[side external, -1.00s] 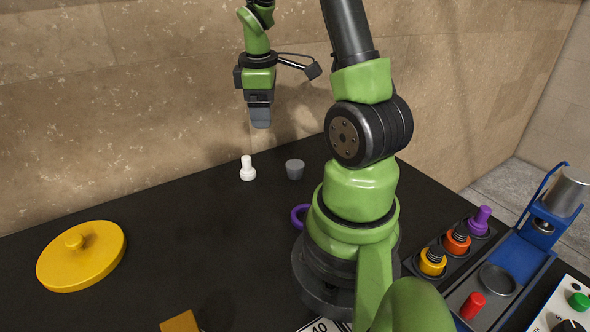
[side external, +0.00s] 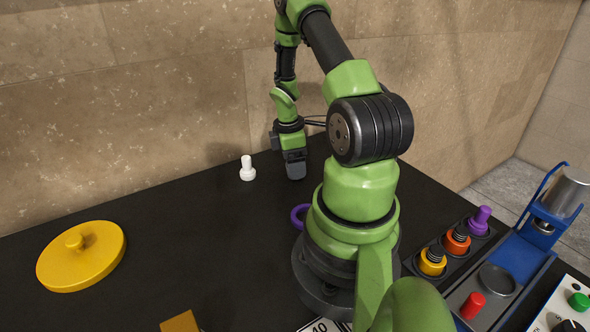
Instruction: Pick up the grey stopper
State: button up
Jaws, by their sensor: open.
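My gripper (side external: 296,170) points down at the back of the black table, at the spot where the grey stopper stood in the earlier picture. Its grey fingers cover that spot, so the stopper is hidden and I cannot make out its outline. The jaws are open. I cannot see from this side whether the fingers touch the stopper or how it sits between them.
A white peg-like piece (side external: 247,168) stands just left of my gripper. A purple ring (side external: 299,216) lies near my base. A yellow lidded disc (side external: 82,256) is at far left. Coloured plungers (side external: 457,240) and a blue press (side external: 524,250) are at right. The middle-left table is clear.

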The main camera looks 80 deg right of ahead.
jog(key=shift+f, duration=0.7)
jog(key=c, duration=1)
jog(key=shift+o, duration=0.2)
jog(key=shift+r, duration=0.15)
